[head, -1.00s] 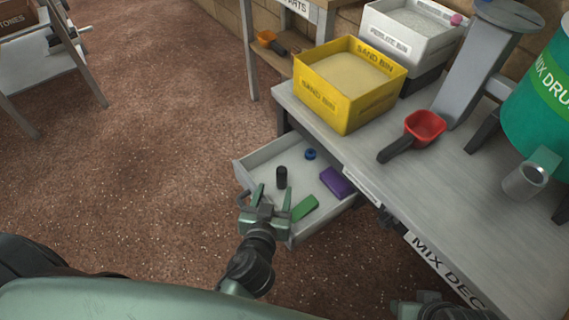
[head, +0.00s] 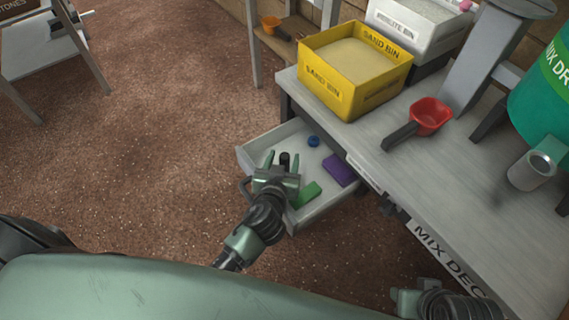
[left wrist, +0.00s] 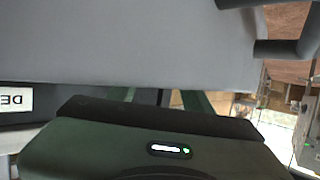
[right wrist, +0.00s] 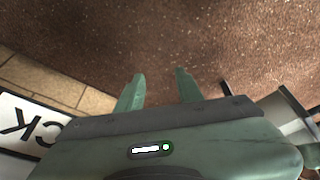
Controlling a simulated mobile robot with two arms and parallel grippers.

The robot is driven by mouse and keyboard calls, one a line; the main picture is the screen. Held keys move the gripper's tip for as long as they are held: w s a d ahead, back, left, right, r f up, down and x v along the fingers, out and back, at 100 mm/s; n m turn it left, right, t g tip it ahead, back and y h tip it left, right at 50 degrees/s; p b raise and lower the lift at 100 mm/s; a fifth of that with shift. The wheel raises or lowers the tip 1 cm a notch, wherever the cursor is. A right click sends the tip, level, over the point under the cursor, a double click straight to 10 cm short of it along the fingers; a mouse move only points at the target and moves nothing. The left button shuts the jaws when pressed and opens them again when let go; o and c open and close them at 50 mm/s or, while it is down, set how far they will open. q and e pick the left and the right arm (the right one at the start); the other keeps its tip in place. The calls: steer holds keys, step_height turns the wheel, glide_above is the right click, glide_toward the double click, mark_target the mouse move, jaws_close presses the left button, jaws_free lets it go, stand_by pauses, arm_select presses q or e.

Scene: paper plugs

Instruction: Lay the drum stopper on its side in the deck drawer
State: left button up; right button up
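A small black cylinder, which looks like the drum stopper (head: 284,159), stands upright in the open deck drawer (head: 262,146). Its lower part is hidden behind my left gripper. My left gripper (head: 282,160) is over the drawer's front, its two fingers apart and the stopper showing between them; I cannot tell whether they touch it. In the left wrist view, the drawer's pale front (left wrist: 130,45) fills much of the picture and the stopper is not seen. My right gripper (right wrist: 160,82) is open and empty, over the floor beside the mix deck.
A blue round piece (head: 313,141), a purple block (head: 338,170) and a green block (head: 307,194) lie in the drawer. On the mix deck (head: 440,190) are the yellow sand bin (head: 350,85), a red scoop (head: 430,115) and the green mix drum (head: 540,100).

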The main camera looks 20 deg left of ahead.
arm_select(q)
jaws_close()
steer(key=shift+r, duration=0.15)
